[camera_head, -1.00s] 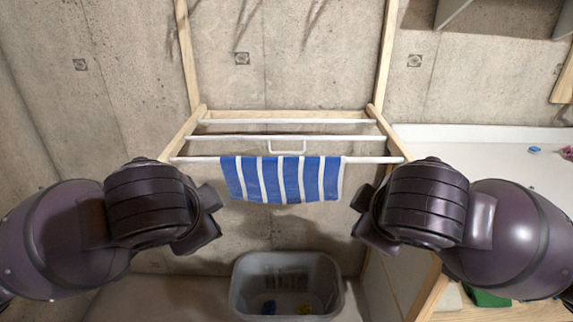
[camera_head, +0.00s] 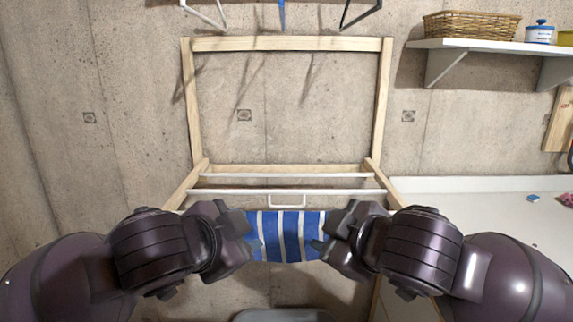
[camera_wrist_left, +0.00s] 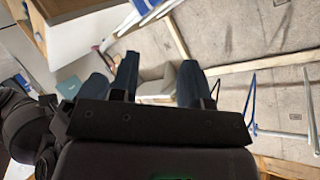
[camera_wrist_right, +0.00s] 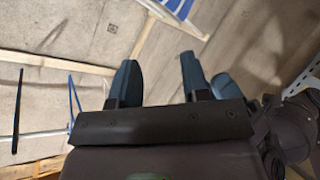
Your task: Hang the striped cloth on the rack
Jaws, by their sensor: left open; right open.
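The blue-and-white striped cloth (camera_head: 290,236) hangs over the front rod of the wooden wall rack (camera_head: 285,44), with its stripes running up and down. Part of it also shows at the top of the right wrist view (camera_wrist_right: 178,8) and of the left wrist view (camera_wrist_left: 146,5). My left gripper (camera_head: 245,236) is open by the cloth's left edge. My right gripper (camera_head: 335,236) is open by its right edge. The grippers hide the cloth's side edges and the ends of the front rod. I cannot tell whether either finger touches the cloth.
Two white rods (camera_head: 285,191) behind the cloth are bare. A white counter (camera_head: 480,205) stands at the right, below a shelf (camera_head: 480,45) with a wicker basket (camera_head: 470,24). A grey bin's rim (camera_head: 283,315) shows below the cloth.

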